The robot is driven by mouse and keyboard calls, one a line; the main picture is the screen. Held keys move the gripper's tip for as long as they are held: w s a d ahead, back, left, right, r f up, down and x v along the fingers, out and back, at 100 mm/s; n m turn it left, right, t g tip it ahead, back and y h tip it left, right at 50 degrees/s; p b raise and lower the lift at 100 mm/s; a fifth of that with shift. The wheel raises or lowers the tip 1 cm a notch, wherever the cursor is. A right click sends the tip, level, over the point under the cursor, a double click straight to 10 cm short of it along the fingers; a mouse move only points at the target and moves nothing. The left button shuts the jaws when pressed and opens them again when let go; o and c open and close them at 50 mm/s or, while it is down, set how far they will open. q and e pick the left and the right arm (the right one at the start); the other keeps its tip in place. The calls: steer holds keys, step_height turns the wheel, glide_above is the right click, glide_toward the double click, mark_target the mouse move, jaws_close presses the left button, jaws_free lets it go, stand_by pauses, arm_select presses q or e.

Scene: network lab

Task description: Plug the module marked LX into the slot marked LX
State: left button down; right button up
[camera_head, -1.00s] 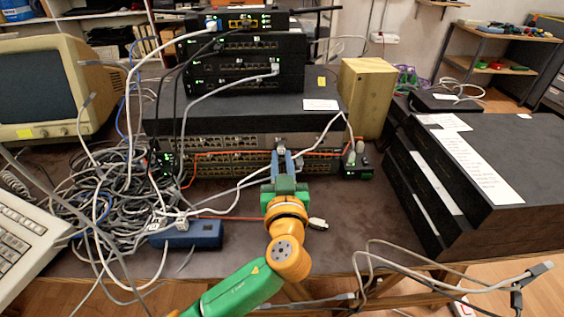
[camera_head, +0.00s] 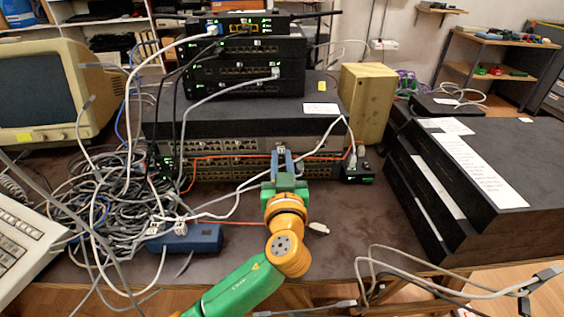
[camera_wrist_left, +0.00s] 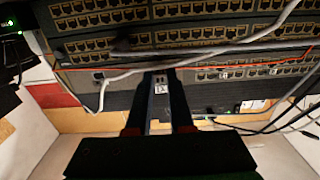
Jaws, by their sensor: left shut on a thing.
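My left gripper (camera_head: 281,160) is in front of the stack of rack switches and points at their port faces. In the wrist view its two dark fingers (camera_wrist_left: 160,112) are shut on a small grey module (camera_wrist_left: 161,90) with a pale label, which seems to read LX. The module's far end is close to the lower switch face (camera_wrist_left: 215,74); I cannot tell whether it is inside a slot. The slot's marking is not readable, and the gripper and module cover part of the face. My right gripper is not in view.
A grey cable (camera_wrist_left: 215,47) and an orange cable (camera_head: 225,156) cross the switch fronts close to the gripper. A cable tangle (camera_head: 110,195) and a blue box (camera_head: 190,238) lie at left. Dark equipment boxes (camera_head: 490,180) stand at right. Some brown table is bare in front.

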arm_select(q)
steer(key=shift+w, duration=0.2)
steer(key=c, duration=0.7)
jaws_free()
steer(key=shift+s, duration=0.1)
steer(key=s, duration=0.7)
steer(key=shift+a+b, duration=0.1)
steer(key=shift+b, duration=0.25)
steer(key=shift+w, duration=0.1)
